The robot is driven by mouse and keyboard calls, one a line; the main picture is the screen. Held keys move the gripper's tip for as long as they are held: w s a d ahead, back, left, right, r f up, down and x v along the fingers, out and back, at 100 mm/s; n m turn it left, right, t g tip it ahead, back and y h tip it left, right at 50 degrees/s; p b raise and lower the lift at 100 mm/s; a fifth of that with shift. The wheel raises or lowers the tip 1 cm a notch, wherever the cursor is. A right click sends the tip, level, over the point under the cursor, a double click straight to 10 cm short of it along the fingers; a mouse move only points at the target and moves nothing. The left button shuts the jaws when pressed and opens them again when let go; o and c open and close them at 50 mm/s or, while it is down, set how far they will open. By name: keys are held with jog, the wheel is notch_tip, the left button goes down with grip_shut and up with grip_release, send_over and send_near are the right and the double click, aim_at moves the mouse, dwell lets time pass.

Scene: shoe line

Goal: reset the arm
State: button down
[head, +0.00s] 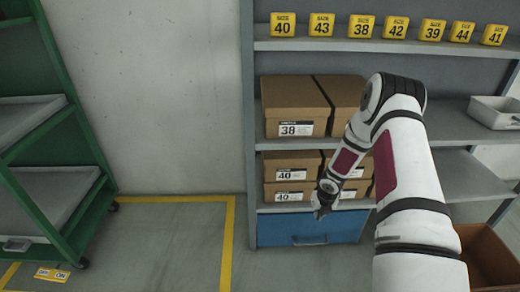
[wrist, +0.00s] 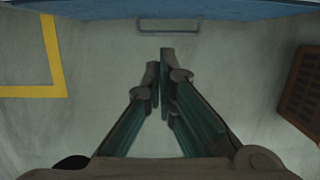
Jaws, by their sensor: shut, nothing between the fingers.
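My white arm reaches up from the lower right of the head view, bends at the elbow and comes down in front of the shelf. My gripper (head: 322,204) hangs at its end, pointing down, before the lower shelf edge and the blue drawer (head: 300,230). In the wrist view my gripper (wrist: 159,68) has its fingertips together with nothing between them. Bare floor lies below it, and the handle of the blue drawer shows just beyond the tips.
Yellow size blocks (head: 396,28) line the top. A brown crate (head: 490,258) stands at lower right. A green rack (head: 75,130) is at left. The floor (head: 165,235) between rack and shelf is clear.

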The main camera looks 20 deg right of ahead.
notch_tip(320, 180, up, 20)
jog(key=m+h, duration=0.3)
jog(key=m, duration=0.5)
jog(key=s+a+r+m+g, duration=0.1)
jog(key=s+a+r+m, duration=0.3)
jog(key=r, duration=0.4)
jog(key=s+a+r+m, duration=0.2)
jog(key=s+r+m, duration=0.3)
jog(key=r, duration=0.3)
jog(key=s+a+r+m, duration=0.4)
jog(key=s, duration=0.3)
jog(key=s+a+r+m, duration=0.4)
jog(key=s+r, duration=0.1)
jog(key=s, duration=0.2)
jog(key=s+a+m+g+y, duration=0.15)
jog(key=s+a+m, duration=0.3)
jog(key=s, duration=0.45)
jog(key=s+a+m+y, duration=0.25)
jog(key=s+a, duration=0.25)
jog(key=s, duration=0.3)
notch_tip(320, 180, up, 30)
jog(key=t+p, duration=0.4)
jog(key=p, duration=2.3)
jog(key=shift+s+d+m+p, duration=0.2)
jog(key=shift+m+p, duration=0.15)
jog(key=shift+m, duration=0.05)
jog(key=shift+d, duration=0.1)
